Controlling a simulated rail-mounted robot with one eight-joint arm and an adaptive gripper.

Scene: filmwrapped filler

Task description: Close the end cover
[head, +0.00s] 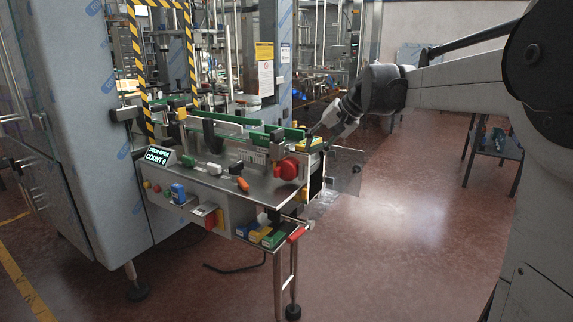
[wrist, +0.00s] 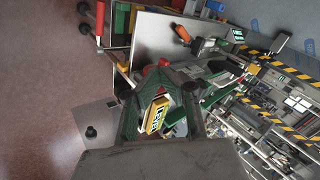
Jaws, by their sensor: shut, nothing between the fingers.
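The end cover (head: 346,171) looks like a clear, smoky panel. It stands swung out from the right end of the machine table, beside a dark opening (head: 316,180). In the wrist view the cover (wrist: 98,124) is a grey see-through plate with a black knob (wrist: 91,131). My gripper (head: 314,131) is shut and empty, above the right end of the conveyor, up and left of the cover and apart from it. A small sign (head: 157,155) reads "DOOR OPEN COUNT 0". The cover's hinge is not clear.
A red knob (head: 287,169) and an orange-handled tool (head: 243,184) are on the metal table (head: 222,183). A yellow carton (wrist: 155,113) lies at the conveyor end. Coloured boxes (head: 268,236) fill a lower tray. Floor (head: 400,230) to the right is clear.

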